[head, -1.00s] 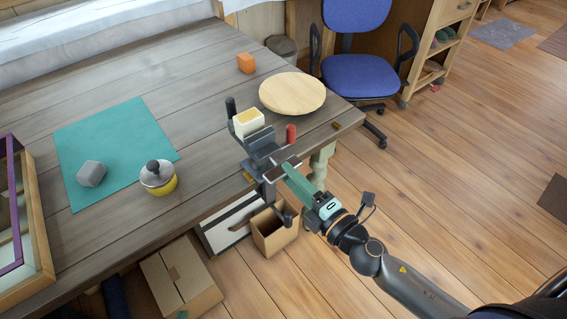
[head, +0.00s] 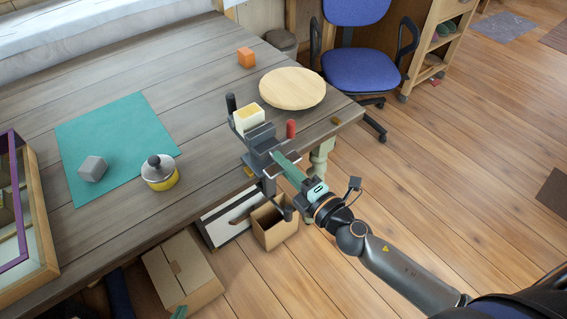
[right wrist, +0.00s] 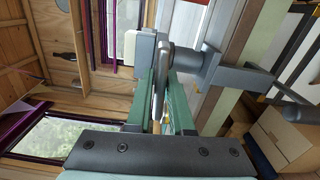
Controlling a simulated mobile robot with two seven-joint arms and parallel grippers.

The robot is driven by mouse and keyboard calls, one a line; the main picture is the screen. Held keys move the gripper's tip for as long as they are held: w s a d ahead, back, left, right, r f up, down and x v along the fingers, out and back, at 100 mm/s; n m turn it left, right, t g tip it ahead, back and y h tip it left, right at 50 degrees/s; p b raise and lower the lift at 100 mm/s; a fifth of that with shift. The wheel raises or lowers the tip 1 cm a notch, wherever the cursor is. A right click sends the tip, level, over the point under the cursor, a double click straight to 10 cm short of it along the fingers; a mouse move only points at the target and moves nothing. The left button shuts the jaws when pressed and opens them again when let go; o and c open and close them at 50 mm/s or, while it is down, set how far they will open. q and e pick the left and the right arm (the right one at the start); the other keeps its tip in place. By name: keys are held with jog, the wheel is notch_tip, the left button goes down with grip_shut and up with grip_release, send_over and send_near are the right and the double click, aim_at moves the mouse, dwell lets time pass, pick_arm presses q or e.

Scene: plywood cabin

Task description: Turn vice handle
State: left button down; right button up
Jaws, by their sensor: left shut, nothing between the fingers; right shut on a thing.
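The grey vice (head: 262,143) is clamped to the table's front edge in the head view, with a cream block with a yellowish top (head: 248,117) at its jaws. My right gripper (head: 280,160) reaches in from the lower right and is shut on the vice handle at the vice's front. In the right wrist view the metal handle bar (right wrist: 161,80) lies between the green fingers (right wrist: 160,105). In the head view the fingers mostly hide the handle. My left gripper (head: 180,312) shows only as a teal tip at the bottom edge, shut and empty, far from the vice.
Cardboard boxes (head: 275,229) stand below. A blue chair (head: 358,70) is behind.

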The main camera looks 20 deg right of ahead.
grip_shut()
jog(key=shift+n, duration=0.5)
jog(key=o, duration=0.6)
grip_release()
pick_arm(q)
jog(key=shift+w, duration=0.1)
pick_arm(e)
jog(key=shift+o, duration=0.2)
jog(key=shift+s+d+f, duration=0.1)
jog(key=shift+s+d, duration=0.05)
jog(key=shift+s, duration=0.15)
pick_arm(q)
jog(key=shift+m+h, duration=0.3)
jog(key=shift+h, duration=0.1)
jog(key=shift+w+d+f+b, duration=0.3)
jog(key=shift+d+f+b, duration=0.45)
jog(key=shift+b, duration=0.6)
jog(key=shift+w+d+f+b, duration=0.25)
jog(key=shift+d+f+b, duration=0.5)
jog(key=shift+b, duration=0.6)
pick_arm(e)
jog(key=v, duration=1.1)
jog(key=shift+s, duration=0.4)
